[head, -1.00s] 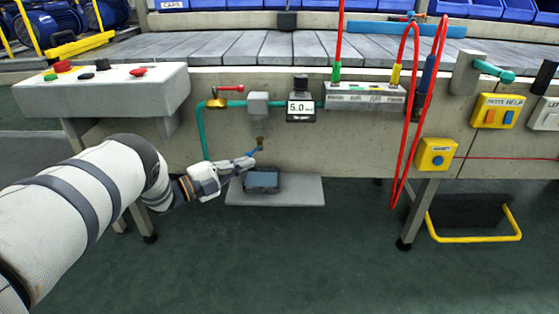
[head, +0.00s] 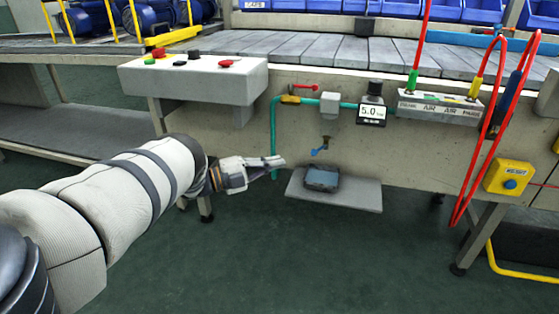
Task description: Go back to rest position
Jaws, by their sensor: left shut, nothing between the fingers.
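My left gripper (head: 279,166) reaches in from the left, low in front of the pump line. Its fingers are shut and empty. It is left of a small tap with a blue lever (head: 320,151), with a visible gap between them. A dark container with a bluish top (head: 322,179) sits on a grey shelf (head: 362,193) below the tap, right of the fingertips. My right gripper is not in view.
A control box with coloured buttons (head: 193,76) juts out above my left arm. A teal pipe (head: 274,140) runs down behind the fingertips. A display reading 5.0 (head: 371,113) and red hoses (head: 485,140) are to the right. The green floor in front is clear.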

